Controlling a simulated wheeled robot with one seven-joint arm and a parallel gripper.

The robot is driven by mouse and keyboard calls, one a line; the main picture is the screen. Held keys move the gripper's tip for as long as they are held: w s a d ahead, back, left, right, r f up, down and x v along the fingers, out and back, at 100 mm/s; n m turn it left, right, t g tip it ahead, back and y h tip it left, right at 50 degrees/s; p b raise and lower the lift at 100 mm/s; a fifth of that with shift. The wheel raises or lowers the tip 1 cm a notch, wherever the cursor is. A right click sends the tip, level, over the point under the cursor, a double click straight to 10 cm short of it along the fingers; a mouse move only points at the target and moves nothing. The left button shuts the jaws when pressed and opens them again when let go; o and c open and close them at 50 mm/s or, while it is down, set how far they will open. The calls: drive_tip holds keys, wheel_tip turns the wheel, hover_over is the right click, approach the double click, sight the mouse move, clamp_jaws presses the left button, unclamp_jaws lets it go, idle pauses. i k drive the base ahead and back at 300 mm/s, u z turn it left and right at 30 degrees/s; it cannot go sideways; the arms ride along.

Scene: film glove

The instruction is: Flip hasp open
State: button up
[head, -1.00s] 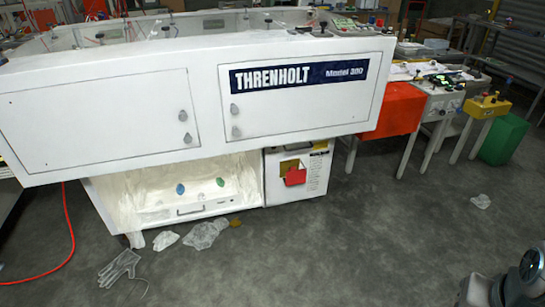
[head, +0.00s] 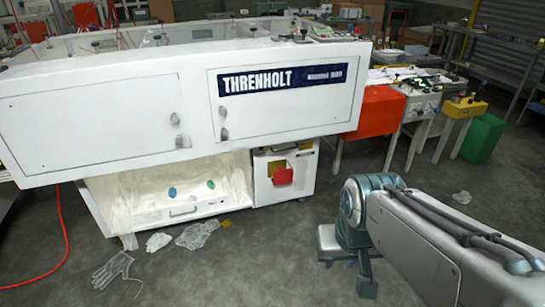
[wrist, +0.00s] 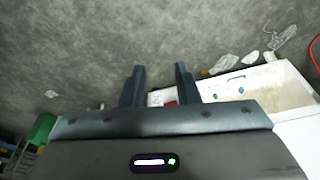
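A white THRENHOLT machine (head: 90,150) fills the left and middle of the head view. Its two front doors carry small grey latch-like fittings: an upper (head: 175,118) and lower one (head: 179,140) on the left door, and an upper (head: 223,111) and lower one (head: 224,134) on the right door. Which of these, if any, is the hasp is too small to tell. My gripper (head: 348,272) hangs over the floor, right of the machine and apart from it. In the wrist view my gripper (wrist: 160,86) has its two fingers apart, with nothing held between them.
A low white cabinet with a red tag (head: 283,176) stands under the machine's right end. An orange-red table (head: 378,112), a yellow box (head: 463,107) and a green bin (head: 482,138) stand at right. A glove (head: 113,270) and plastic scraps lie on otherwise open floor. A red hose (head: 62,225) runs at left.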

sight(282, 176)
drive_tip(key=u, duration=0.3)
drive_tip(key=i, duration=2.15)
drive_tip(key=z, duration=0.4)
